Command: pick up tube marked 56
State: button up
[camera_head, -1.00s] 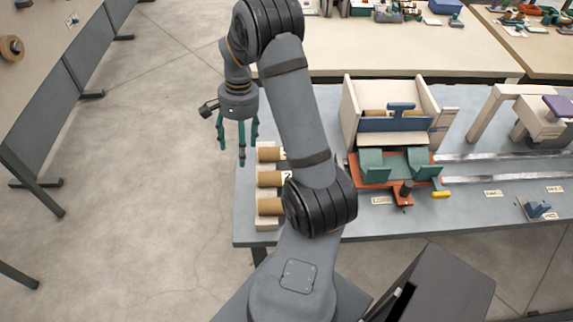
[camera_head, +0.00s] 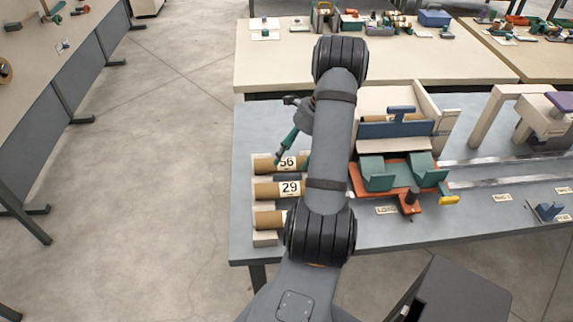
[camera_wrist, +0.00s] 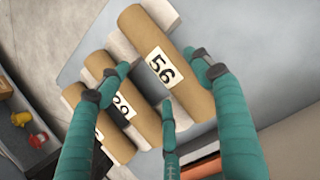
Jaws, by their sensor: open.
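The tube marked 56 (camera_head: 266,164) is the farthest of three brown cardboard tubes lying in a row on a pale rack at the table's left end. In the wrist view the tube marked 56 (camera_wrist: 142,32) lies between my gripper's spread fingers, its label facing up. My gripper (camera_wrist: 168,88) is open, with teal fingers on both sides of this tube and one finger below. In the head view my gripper (camera_head: 290,147) is over the rack, partly hidden by my arm. I cannot tell whether the fingers touch the tube.
The tube marked 29 (camera_head: 268,190) lies beside it, close to my left finger in the wrist view. An orange and teal cradle (camera_head: 385,178) stands to the right. The table's left edge is close.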

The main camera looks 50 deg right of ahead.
aim_at(286, 163)
jog(key=x, duration=0.4)
jog(key=shift+w+p, duration=0.15)
jog(key=shift+p, duration=0.15)
jog(key=shift+c, duration=0.9)
jog(key=c, duration=0.7)
jog(key=shift+c, duration=0.3)
